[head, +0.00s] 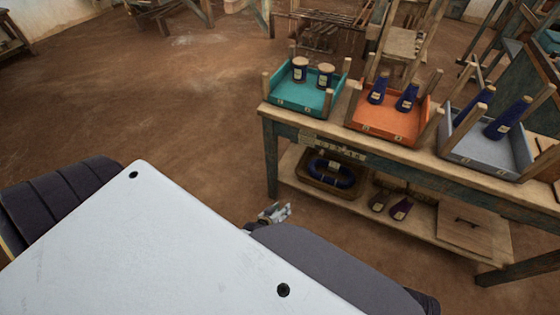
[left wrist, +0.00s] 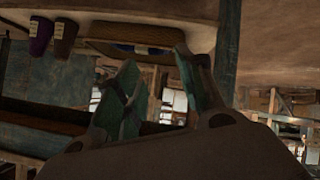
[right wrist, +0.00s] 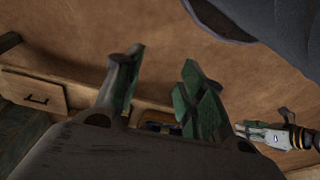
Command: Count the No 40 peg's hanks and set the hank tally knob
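I cannot make out the No 40 peg, its hanks or the hank tally knob in any view. A blue hank-like coil (head: 332,172) lies in a wooden tray (head: 318,187) on the bench's lower shelf. A pale strip with small marks (head: 340,147) is on the bench's front edge, too small to read. My left gripper (head: 275,213) is in front of the bench, left of the shelf; its fingers stand apart and empty in the left wrist view (left wrist: 155,62). My right gripper (right wrist: 161,58) is open and empty in the right wrist view, hidden in the head view.
The bench carries a teal tray (head: 300,102), an orange tray (head: 392,122) and a grey-blue tray (head: 482,148) holding spools or cones. Two dark cones (head: 401,209) and a wooden box (head: 465,230) are on the lower shelf. Open floor (head: 170,110) lies left.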

